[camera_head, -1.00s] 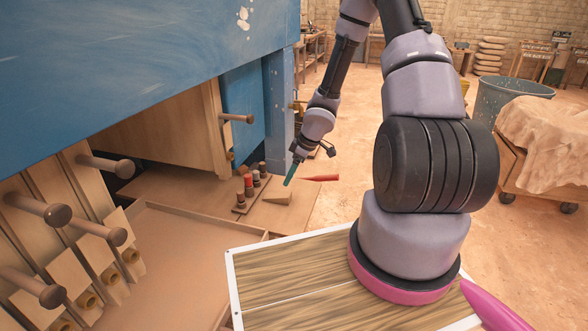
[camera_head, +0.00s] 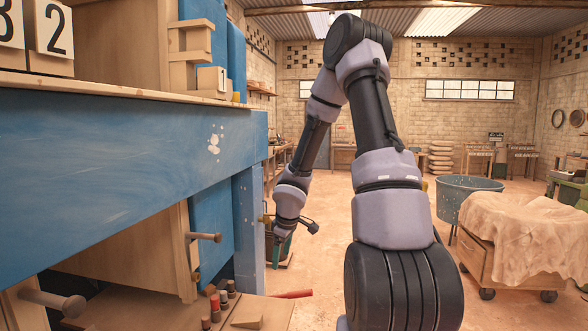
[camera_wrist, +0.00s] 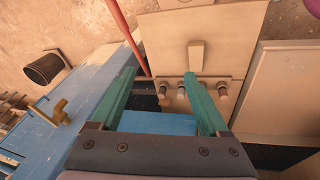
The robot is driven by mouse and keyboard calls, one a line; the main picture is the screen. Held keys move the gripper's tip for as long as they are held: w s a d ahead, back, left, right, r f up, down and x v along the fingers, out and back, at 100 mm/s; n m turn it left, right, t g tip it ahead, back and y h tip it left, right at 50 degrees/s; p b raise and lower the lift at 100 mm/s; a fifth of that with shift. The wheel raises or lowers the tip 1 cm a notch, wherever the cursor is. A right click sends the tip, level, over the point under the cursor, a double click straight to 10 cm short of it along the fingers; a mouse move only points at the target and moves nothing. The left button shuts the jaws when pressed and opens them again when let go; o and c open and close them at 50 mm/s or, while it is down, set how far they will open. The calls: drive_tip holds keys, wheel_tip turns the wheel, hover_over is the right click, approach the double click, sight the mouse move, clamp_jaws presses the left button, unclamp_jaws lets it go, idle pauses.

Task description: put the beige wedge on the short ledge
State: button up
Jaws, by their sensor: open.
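The beige wedge (camera_head: 247,316) lies on a low wooden board at the bottom of the head view. Small wooden ledges of differing length (camera_head: 188,24) stick out at the upper right of the blue press, one above another. I cannot tell for sure which is the short ledge.
Dark-and-red pegs (camera_head: 214,304) stand left of the wedge. A red rod (camera_head: 292,294) lies right of it. The blue beam (camera_head: 150,160) and wooden handles (camera_head: 205,237) flank the left. Open floor (camera_head: 325,230) lies beyond.

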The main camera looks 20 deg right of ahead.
drive_tip(key=s+d+r+m+t+h, duration=0.1)
drive_tip(key=s+r+m, duration=0.3)
drive_tip(key=r, duration=0.6)
drive_tip(key=s+d+r+m+h, duration=0.2)
drive_tip(key=s+r+m, duration=0.15)
drive_tip(key=r, duration=0.75)
drive_tip(key=s+a+r+m+t+y, duration=0.1)
drive_tip(key=s+a+r, duration=0.3)
drive_tip(key=s, duration=0.4)
drive_tip(key=s+a+r+m+t+y, duration=0.1)
drive_tip(key=s+a+r+m+y, duration=0.3)
drive_tip(key=s+r, duration=0.3)
drive_tip(key=shift+s+a, duration=0.25)
drive_tip(key=shift+s, duration=0.2)
drive_tip(key=shift+w+r, duration=0.1)
